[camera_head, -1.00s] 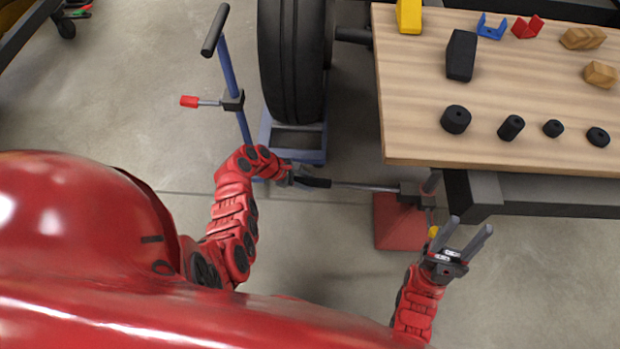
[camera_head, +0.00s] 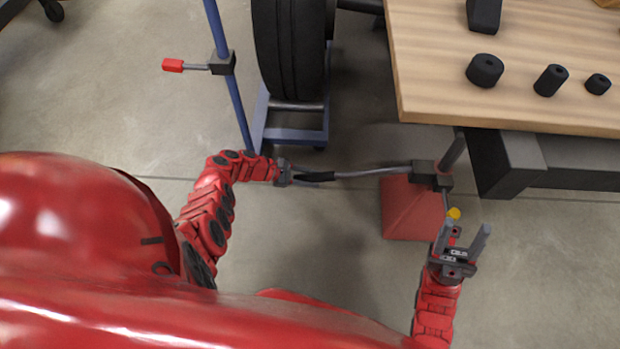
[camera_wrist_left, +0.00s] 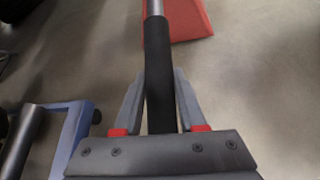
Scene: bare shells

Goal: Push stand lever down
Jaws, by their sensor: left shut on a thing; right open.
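The stand lever (camera_head: 365,172) is a grey rod with a black grip. It runs leftward from a dark clamp block (camera_head: 432,175) above the red stand base (camera_head: 408,212). My left gripper (camera_head: 308,177) is shut on the black grip. In the left wrist view the black grip (camera_wrist_left: 158,75) lies between the two grey fingers (camera_wrist_left: 158,105), and the rod leads away toward the red base. My right gripper (camera_head: 462,240) is open and empty, just in front of the red stand, close to a small yellow knob (camera_head: 453,213).
A wooden-topped table (camera_head: 430,90) with black cylinders stands at the upper right, its dark frame (camera_head: 520,165) near the stand. A black tyre (camera_head: 290,50) sits on a blue wheeled dolly (camera_head: 295,134) with a blue post (camera_head: 236,95). Floor at the lower middle is clear.

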